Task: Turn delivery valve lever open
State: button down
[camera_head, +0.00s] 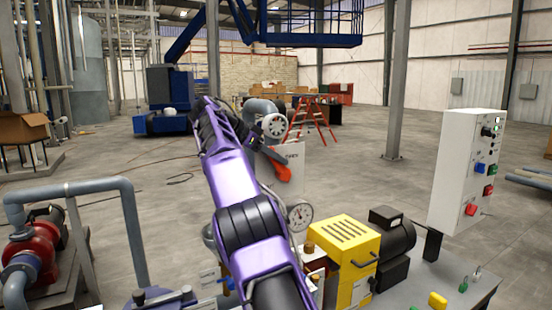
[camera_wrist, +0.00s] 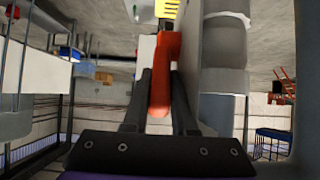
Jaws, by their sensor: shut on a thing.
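The delivery valve lever (camera_head: 278,168) is orange-red and slants down to the right beside a grey pipe in the head view. In the wrist view the lever (camera_wrist: 162,70) stands between the two dark fingers of my gripper (camera_wrist: 161,88), upright in the picture. My gripper is shut on it. In the head view my purple arm reaches forward to the lever, and the finger contact is too small to make out there. The valve body is largely hidden behind my arm.
A grey elbow pipe (camera_head: 261,107) with a round flange is close to my gripper; a grey pipe (camera_wrist: 225,55) also runs right of the lever in the wrist view. Open floor lies beyond.

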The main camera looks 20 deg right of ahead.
jog(key=shift+d+r, duration=0.1)
jog(key=shift+d, duration=0.15)
jog(key=shift+y, duration=0.3)
jog(key=c, duration=0.7)
grip_release()
jog(key=shift+a, duration=0.1)
jog(key=shift+a+h, duration=0.1)
jog(key=shift+h, duration=0.3)
